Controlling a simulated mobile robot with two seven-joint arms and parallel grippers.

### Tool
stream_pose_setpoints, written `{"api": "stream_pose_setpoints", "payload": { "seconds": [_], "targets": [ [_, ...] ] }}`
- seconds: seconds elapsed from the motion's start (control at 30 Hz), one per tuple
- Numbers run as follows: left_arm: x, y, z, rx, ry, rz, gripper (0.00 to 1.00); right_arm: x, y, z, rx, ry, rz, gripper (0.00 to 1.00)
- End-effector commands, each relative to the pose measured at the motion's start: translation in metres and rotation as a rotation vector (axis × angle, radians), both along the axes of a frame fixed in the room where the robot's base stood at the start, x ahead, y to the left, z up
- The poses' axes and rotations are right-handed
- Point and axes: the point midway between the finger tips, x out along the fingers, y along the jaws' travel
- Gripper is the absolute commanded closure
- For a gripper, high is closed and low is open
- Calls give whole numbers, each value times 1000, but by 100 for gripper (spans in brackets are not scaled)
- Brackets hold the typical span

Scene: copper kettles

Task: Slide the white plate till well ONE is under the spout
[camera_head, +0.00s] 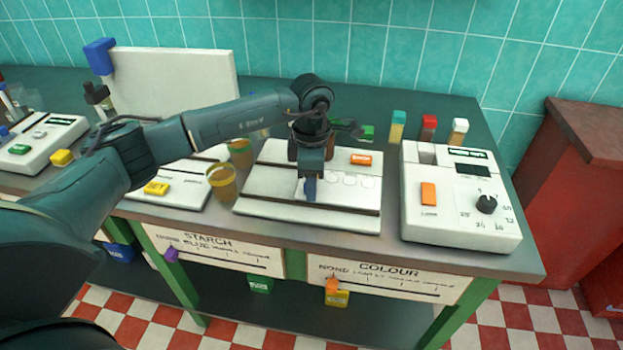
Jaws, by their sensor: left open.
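The white plate (352,194) lies flat in the middle station, between two dark rails. A row of faint round wells shows on its right part; no well number can be read. My left gripper (311,190) points down over the plate's left part, with its dark wrist above. It is open, and a blue tip shows low over the plate; I cannot tell whether it touches. The spout cannot be made out; brown parts behind my gripper are mostly hidden. My right gripper is not in view.
An orange button (361,159) sits on the middle station. Cups of amber liquid (222,186) stand close to its left. A white device with a dial (460,200) stands at the right. Several colour-capped vials (429,128) stand behind. The counter's front edge is clear.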

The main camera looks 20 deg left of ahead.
Motion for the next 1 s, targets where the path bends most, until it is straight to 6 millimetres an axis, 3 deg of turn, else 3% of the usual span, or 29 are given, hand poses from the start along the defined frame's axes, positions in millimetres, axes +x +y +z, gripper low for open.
{"api": "stream_pose_setpoints", "payload": {
  "seconds": [0.27, 0.7, 1.0],
  "targets": [
    [1, 1, 13, 1, -4, 1, 57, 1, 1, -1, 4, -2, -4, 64],
    [1, 0, 104, 0, -4, 0, 57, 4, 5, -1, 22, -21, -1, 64],
    [0, 0, 131, 0, -1, 0, 57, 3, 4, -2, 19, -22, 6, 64]
  ]
}}
